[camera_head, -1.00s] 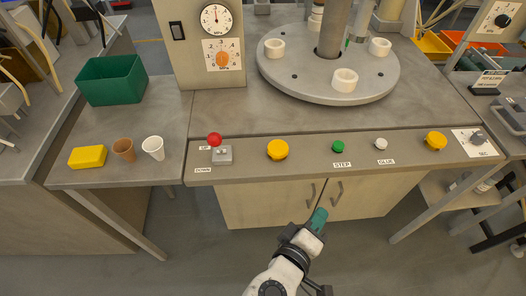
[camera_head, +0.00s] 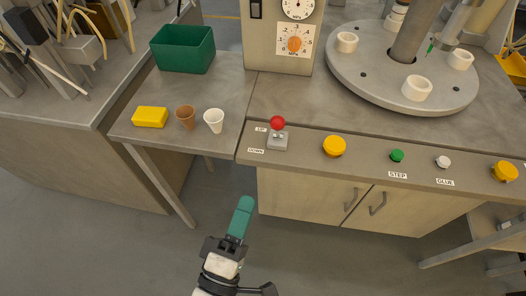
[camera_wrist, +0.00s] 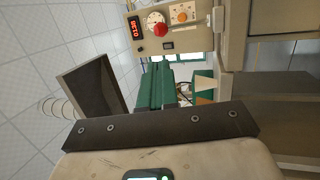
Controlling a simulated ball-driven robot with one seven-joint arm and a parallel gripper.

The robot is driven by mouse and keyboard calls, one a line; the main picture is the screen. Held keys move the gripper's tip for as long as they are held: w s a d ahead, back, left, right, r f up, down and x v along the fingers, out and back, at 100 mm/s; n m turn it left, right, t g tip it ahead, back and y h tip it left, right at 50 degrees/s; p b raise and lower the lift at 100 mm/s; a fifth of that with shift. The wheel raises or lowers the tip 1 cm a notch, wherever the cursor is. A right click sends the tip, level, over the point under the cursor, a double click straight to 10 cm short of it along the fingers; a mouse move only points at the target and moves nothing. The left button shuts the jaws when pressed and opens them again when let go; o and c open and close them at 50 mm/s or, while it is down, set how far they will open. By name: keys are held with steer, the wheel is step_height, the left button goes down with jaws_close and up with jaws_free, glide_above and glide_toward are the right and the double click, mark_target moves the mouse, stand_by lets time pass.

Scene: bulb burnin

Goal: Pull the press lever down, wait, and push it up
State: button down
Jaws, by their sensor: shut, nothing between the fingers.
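The press lever has a red ball knob (camera_head: 277,123) on a small grey base (camera_head: 278,143), set on the bench's sloping front strip. The knob stands above the base, near the UP label (camera_head: 261,129); the DOWN label (camera_head: 256,151) is lower. My gripper (camera_head: 245,203), with teal fingers, is shut and empty. It is in front of the bench, below and left of the lever, apart from it. In the wrist view the teal fingers (camera_wrist: 162,88) point toward the bench. A red round thing (camera_wrist: 160,29) shows there before the gauge panel; I cannot tell if it is the knob.
Yellow buttons (camera_head: 334,146), a green STEP button (camera_head: 397,156) and a white GLUE button (camera_head: 443,162) line the strip to the right. A side table holds a green bin (camera_head: 184,50), yellow block (camera_head: 150,117) and two cups (camera_head: 214,120). Floor before the bench is open.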

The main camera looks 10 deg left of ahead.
steer(key=p, duration=0.3)
glide_toward(273, 120)
steer(key=w, duration=0.1)
steer(key=w+d, duration=0.1)
steer(key=w, duration=0.2)
steer(key=shift+d+r, duration=0.1)
steer(key=shift+d, duration=0.2)
steer(key=shift+w+d+r, duration=0.1)
steer(key=shift+w+d, duration=0.05)
steer(key=shift+w, duration=0.55)
steer(key=shift+p, duration=0.3)
steer(key=shift+w+r+g+p, duration=0.35)
steer(key=shift+r+p, duration=0.3)
steer(key=shift+p, duration=0.35)
steer(key=w+g+p, duration=0.1)
steer(key=p, duration=0.1)
steer(key=w+r+g+p, duration=0.1)
steer(key=p, duration=0.1)
steer(key=w+r+g+y+p, duration=0.1)
steer(key=p, duration=0.1)
steer(key=shift+w+r+n+g, duration=0.15)
steer(key=shift+r+n+g, duration=0.05)
steer(key=shift+n+g, duration=0.1)
steer(key=a+b+x, duration=0.1)
steer(key=b+x, duration=0.2)
steer(key=x, duration=0.3)
steer(key=shift+w+r, duration=0.35)
steer(key=shift+w, duration=0.05)
steer(key=shift+d, duration=0.1)
